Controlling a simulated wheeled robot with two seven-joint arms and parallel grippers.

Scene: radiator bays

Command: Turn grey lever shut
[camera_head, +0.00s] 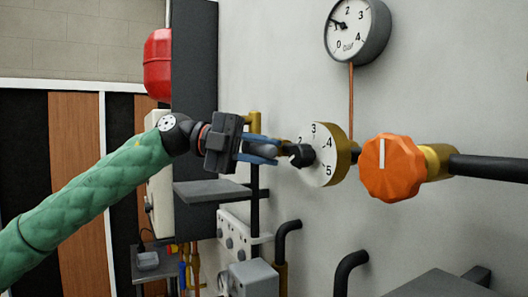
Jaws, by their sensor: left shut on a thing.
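My left gripper (263,149) reaches in from the left, and its blue fingers are shut on a grey piece, which looks like the grey lever (260,149). Only a short part of the lever shows between the fingers. A brass fitting (254,122) on a black vertical pipe shows just behind the gripper. The lever's pivot and its exact angle to the pipe are hidden by the gripper. My right gripper is not in view.
Right of the fingers stand a white numbered dial (322,170) with a black knob (301,155) and an orange knob (391,168). A gauge (357,30) hangs above. A grey shelf (211,192) lies below the gripper. A red tank (158,65) is behind.

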